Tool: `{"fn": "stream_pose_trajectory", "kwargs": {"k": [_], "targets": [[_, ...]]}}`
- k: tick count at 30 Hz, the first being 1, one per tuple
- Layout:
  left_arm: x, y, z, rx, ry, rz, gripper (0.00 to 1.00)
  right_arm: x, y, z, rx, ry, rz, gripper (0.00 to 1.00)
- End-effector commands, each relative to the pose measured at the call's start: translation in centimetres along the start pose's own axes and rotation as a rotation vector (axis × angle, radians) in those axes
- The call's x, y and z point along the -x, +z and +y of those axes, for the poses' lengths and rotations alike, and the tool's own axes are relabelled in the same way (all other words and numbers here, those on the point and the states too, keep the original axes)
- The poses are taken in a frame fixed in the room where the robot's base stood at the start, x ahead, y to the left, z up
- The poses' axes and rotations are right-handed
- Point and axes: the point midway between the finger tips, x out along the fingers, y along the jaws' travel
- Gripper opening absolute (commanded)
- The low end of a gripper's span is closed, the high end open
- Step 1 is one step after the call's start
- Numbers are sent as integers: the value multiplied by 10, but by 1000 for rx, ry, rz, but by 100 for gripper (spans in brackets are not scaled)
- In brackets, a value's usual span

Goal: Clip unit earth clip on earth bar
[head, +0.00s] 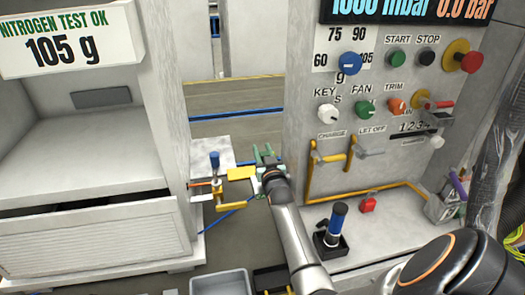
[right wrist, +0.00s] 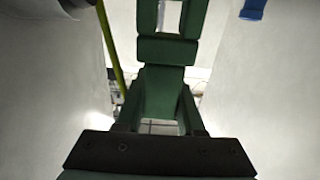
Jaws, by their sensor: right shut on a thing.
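My right gripper (head: 268,168) reaches in from the lower right, beside the small pale bench in the gap between the two cabinets. It is shut on a green part, which I take for the earth clip (head: 264,153). In the right wrist view the green clip (right wrist: 168,50) stands ahead of the dark jaw base, with a square opening at its far end. A yellow-green rod (right wrist: 110,45), perhaps the earth bar, runs left of the clip, and I see no clear contact. My left gripper is not in view.
A blue-topped post (head: 214,161) and yellow fittings (head: 240,173) stand just left of the gripper. The control panel (head: 375,75) rises on the right. A blue-handled tool (head: 337,218) stands upright on the ledge. A grey bin (head: 219,283) sits below.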

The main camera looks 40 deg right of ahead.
Motion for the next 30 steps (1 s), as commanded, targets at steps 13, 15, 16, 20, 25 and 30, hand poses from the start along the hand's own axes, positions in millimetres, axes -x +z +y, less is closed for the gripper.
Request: {"fn": "stream_pose_trajectory", "kwargs": {"k": [13, 15, 16, 20, 25, 30], "targets": [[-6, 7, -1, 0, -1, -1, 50, 0, 12, 0, 0, 0, 1, 0], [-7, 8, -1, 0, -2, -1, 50, 0, 14, 0, 0, 0, 1, 0], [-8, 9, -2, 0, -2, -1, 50, 0, 15, 0, 0, 0, 1, 0], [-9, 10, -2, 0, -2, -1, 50, 0, 18, 0, 0, 0, 1, 0], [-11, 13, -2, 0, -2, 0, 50, 0, 22, 0, 0, 0, 0, 0], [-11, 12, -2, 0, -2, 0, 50, 0, 22, 0, 0, 0, 1, 49]]}}
